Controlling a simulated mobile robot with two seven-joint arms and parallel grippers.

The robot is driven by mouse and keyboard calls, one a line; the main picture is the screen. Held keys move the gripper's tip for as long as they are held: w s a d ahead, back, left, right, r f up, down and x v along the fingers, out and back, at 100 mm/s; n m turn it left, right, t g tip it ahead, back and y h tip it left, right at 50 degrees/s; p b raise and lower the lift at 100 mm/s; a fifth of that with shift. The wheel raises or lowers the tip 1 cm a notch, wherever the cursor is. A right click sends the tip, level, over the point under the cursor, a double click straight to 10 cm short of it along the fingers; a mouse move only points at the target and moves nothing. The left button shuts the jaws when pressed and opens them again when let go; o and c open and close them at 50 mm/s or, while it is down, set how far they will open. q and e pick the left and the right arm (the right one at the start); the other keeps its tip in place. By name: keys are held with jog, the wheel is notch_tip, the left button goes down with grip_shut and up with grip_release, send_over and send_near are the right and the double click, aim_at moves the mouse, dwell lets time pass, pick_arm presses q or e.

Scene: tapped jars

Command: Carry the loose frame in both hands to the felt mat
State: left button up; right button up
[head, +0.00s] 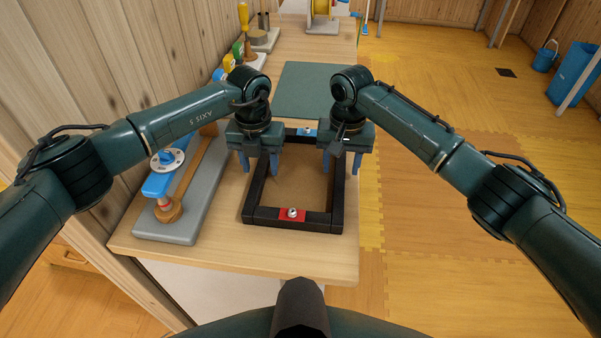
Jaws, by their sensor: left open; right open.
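The loose frame (268,220) is a black rectangle lying on the wooden bench, with a red block on its near bar and a blue block on its far bar. My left gripper (259,177) is open at the frame's left bar, pointing down. My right gripper (341,175) is open at the right bar, also pointing down. I cannot tell whether the fingers touch the bars. The arms hide the upper parts of both side bars. The felt mat (305,88) is a dark green sheet lying flat on the bench beyond the frame, partly hidden by my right wrist.
A grey base (188,215) with a blue clamp-like device and a wooden handle stands left of the frame, near the wall. Several tools line the wall further back. A yellow spool (321,12) stands at the far end. The bench's right edge (370,200) is close to the frame.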

pick_arm(q)
jog(key=shift+f, duration=0.35)
pick_arm(e)
jog(key=shift+f, duration=0.35)
pick_arm(q)
grip_shut()
pick_arm(e)
grip_shut()
pick_arm(q)
jog(key=shift+r, duration=0.1)
pick_arm(e)
jog(key=shift+r, duration=0.1)
